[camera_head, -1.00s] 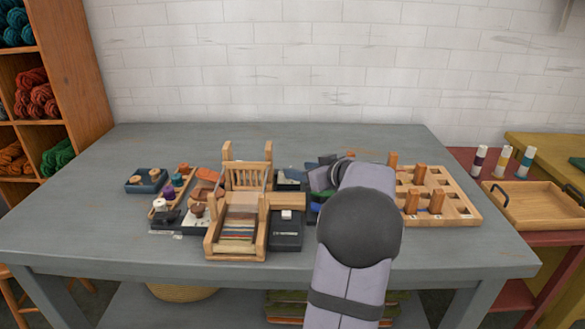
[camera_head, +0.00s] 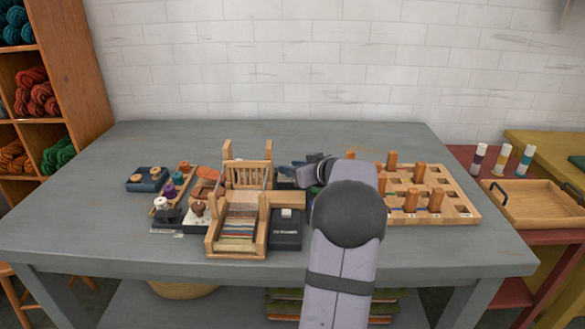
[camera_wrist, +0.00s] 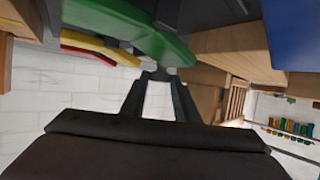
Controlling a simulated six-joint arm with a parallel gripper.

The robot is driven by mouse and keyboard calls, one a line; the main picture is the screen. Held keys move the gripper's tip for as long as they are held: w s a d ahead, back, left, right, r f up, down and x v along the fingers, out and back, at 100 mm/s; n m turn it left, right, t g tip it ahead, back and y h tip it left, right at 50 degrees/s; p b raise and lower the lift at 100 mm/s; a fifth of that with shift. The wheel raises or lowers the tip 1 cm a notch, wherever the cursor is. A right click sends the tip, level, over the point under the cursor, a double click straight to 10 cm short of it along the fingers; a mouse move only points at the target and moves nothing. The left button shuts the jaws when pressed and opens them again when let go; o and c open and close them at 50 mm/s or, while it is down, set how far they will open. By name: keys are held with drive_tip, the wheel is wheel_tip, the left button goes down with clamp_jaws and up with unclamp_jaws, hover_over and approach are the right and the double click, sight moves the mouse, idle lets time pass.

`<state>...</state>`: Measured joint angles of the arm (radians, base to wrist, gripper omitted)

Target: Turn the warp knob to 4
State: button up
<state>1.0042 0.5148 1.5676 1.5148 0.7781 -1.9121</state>
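A small wooden loom (camera_head: 238,238) with striped cloth stands near the front of the table. A dark box (camera_head: 285,238) with a pale square piece (camera_head: 286,213) on top stands at its right. A brown knob-like piece (camera_head: 198,208) sits on a unit to its left. I cannot tell which piece is the warp knob, and no number is readable. My gripper (camera_head: 306,176) is behind the loom's right side, partly hidden by my arm. In the wrist view its dark fingers (camera_wrist: 163,78) reach toward a green piece (camera_wrist: 130,32); whether they hold anything is unclear.
A wooden peg board (camera_head: 455,207) lies to the right of my arm. Spools on a small rack (camera_head: 178,178) and a blue tray (camera_head: 146,181) lie at the left. A wooden tray (camera_head: 540,208) is on the red side table. The table's back and left areas are clear.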

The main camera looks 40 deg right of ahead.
drive_tip(key=shift+a+f+m+h+b, duration=0.1)
drive_tip(key=shift+f+m+h+b, duration=0.3)
drive_tip(key=shift+b, duration=1.05)
drive_tip(key=h+b, duration=0.1)
drive_tip(key=b, duration=0.1)
drive_tip(key=m+h+b, duration=0.1)
drive_tip(key=b, duration=0.1)
drive_tip(key=shift+w+a+m+g+b, duration=0.1)
drive_tip(key=shift+a+m+g+b, duration=0.15)
drive_tip(key=shift+m+g+b, duration=0.1)
drive_tip(key=shift+r+m+g+h+b, duration=0.3)
drive_tip(key=shift+m+g+h+b, duration=0.35)
drive_tip(key=shift+m+h, duration=0.5)
drive_tip(key=o, duration=1.1)
drive_tip(key=shift+c, duration=0.2)
drive_tip(key=shift+r, duration=0.1)
drive_tip(key=shift+v, duration=3.65)
